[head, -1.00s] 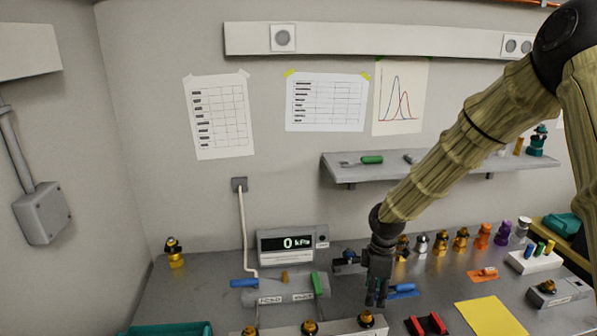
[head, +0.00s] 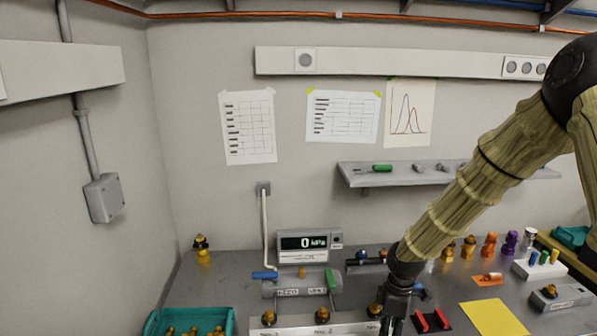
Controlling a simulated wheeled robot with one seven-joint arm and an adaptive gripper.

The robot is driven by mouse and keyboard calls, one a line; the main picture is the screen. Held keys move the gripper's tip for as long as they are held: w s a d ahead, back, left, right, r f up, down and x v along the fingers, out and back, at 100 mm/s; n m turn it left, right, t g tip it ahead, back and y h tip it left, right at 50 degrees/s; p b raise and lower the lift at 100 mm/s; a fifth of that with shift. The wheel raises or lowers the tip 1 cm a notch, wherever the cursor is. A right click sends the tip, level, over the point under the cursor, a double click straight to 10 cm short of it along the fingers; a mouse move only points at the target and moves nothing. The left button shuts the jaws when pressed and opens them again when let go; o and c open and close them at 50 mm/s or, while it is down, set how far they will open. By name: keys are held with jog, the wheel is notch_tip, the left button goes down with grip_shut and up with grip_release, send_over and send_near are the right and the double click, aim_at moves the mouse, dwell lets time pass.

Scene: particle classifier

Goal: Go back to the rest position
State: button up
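My gripper (head: 396,314) hangs at the lower middle of the head view, at the end of my arm, pointing down over the grey workbench (head: 450,283). It is near the front block with brass fittings and left of the red holder. Its fingertips run close to the bottom edge of the picture, and I cannot tell how far apart they are. I see nothing clearly held in it.
A gauge box (head: 310,244) reading 0 kPa stands behind a grey cylinder unit (head: 291,287). A teal tray (head: 160,322) with brass pieces is at front left. A red holder (head: 432,321) and yellow sheet (head: 493,318) lie right. A shelf (head: 440,176) hangs behind my arm.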

jog(key=s+a+f+m+y+b, duration=0.1)
jog(key=s+a+f+m, duration=0.3)
jog(key=s+f, duration=0.8)
jog(key=s+d+f+m+b, duration=0.1)
jog(key=s+f+m, duration=0.4)
jog(key=s, duration=0.8)
jog(key=s+d+f+m+h+b, duration=0.1)
jog(key=s+f+m, duration=0.4)
jog(key=s+f, duration=0.7)
jog(key=shift+s+d+b, duration=0.3)
jog(key=shift+s+d, duration=0.05)
jog(key=shift+d, duration=0.25)
jog(key=shift+f, duration=0.1)
